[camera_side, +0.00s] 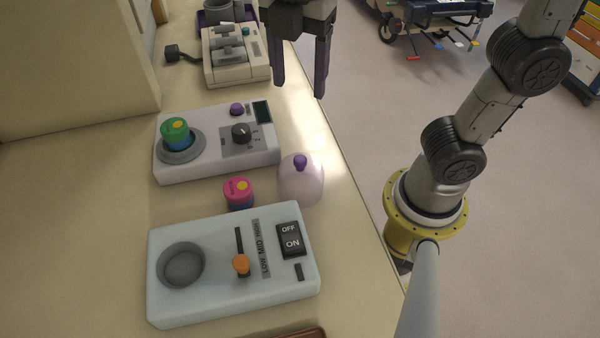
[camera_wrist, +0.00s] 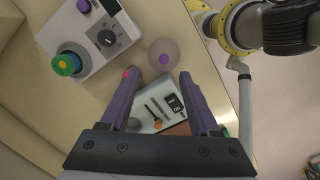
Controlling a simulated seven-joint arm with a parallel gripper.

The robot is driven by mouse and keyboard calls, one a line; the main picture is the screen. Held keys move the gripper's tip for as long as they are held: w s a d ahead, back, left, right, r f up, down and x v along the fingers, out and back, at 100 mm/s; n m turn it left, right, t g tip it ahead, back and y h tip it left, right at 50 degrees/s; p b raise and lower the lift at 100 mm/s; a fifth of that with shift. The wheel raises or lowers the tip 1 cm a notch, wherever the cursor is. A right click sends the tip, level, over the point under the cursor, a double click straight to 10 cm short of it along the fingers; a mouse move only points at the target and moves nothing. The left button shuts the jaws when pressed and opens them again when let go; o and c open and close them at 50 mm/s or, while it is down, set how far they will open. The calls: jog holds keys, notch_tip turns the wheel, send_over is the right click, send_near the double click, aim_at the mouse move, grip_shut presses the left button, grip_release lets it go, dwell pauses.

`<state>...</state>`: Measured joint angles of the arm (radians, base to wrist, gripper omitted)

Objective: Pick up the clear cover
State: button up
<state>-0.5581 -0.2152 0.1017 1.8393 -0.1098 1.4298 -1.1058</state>
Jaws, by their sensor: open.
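The clear cover (camera_side: 301,184) is a see-through dome with a purple knob on top. It stands on the counter near its right edge in the side view. In the wrist view the cover (camera_wrist: 164,55) lies beyond the fingertips, centred between them. My gripper (camera_side: 301,92) is open and empty, above the counter and farther back than the cover. In the wrist view my gripper (camera_wrist: 159,77) shows two dark purple fingers spread apart. Nothing is between the fingers.
A pink and blue jar (camera_side: 239,193) stands left of the cover. A white device (camera_side: 215,158) with a green-topped jar (camera_side: 176,133) sits behind it; a pale blue device (camera_side: 215,295) with a round well is in front. Another machine (camera_side: 238,70) stands farther back.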

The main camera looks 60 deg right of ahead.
jog(key=a+f+n, duration=0.1)
jog(key=a, duration=0.2)
send_over(300, 159)
jog(key=f, duration=0.8)
jog(key=shift+w+a+f, duration=0.2)
jog(key=shift+w+a, duration=0.05)
jog(key=shift+a, duration=0.1)
jog(key=shift+s+d+f, duration=0.15)
jog(key=shift+f, duration=1.25)
jog(key=shift+s+d+f, duration=0.1)
jog(key=shift+d+f, duration=0.05)
jog(key=shift+f, duration=1.2)
grip_shut()
